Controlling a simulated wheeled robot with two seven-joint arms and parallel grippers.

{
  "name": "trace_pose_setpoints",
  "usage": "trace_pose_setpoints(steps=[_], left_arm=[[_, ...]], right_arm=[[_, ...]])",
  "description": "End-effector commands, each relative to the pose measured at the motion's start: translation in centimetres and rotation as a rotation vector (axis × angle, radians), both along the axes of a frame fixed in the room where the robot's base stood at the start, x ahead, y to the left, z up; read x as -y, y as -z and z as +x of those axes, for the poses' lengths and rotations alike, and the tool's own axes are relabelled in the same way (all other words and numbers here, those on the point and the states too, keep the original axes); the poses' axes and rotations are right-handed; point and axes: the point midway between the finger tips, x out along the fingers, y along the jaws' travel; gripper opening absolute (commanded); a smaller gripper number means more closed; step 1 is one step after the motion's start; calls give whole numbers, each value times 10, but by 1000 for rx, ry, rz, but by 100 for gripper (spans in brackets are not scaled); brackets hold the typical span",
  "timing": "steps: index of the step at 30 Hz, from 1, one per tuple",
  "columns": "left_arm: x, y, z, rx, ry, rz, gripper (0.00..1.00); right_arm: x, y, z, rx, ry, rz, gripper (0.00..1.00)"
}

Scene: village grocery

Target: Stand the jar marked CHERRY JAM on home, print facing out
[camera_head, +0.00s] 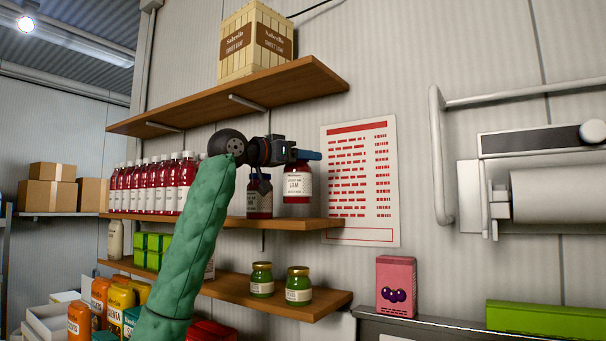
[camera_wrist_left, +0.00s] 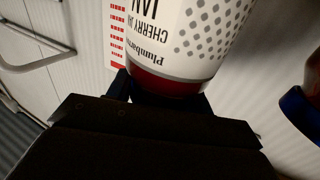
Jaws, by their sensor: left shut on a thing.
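The label faces out into the room. In the left wrist view the jar (camera_wrist_left: 190,40) fills the top, its print upside down there. A second dark red jar (camera_head: 259,201) stands to its left, partly hidden by my wrist. My right gripper is out of view.
Several red bottles (camera_head: 155,187) line the shelf's left part. An upper shelf (camera_head: 235,95) carries a yellow crate (camera_head: 256,41). Two green jars (camera_head: 262,280) stand on the lower shelf (camera_head: 320,304). A printed notice (camera_head: 360,180) hangs right of the jar.

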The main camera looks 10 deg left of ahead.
Motion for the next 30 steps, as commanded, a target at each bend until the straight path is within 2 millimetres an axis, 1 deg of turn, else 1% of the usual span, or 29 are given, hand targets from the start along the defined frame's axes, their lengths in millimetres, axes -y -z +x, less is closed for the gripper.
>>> trace_pose_setpoints(steps=[9, 22, 23, 24, 26, 30], left_arm=[[0, 34, -1, 1, 0, -1, 0], [0, 40, -1, 1, -1, -1, 0], [0, 40, 0, 0, -1, 0, 53], [0, 40, 0, 0, 0, 0, 61], [0, 40, 0, 0, 0, 0, 73], [0, 40, 0, 0, 0, 0, 73]], right_arm=[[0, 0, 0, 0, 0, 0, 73], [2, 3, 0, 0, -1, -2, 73], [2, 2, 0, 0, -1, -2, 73], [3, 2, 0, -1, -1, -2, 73], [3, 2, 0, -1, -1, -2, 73], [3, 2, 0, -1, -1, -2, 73]])
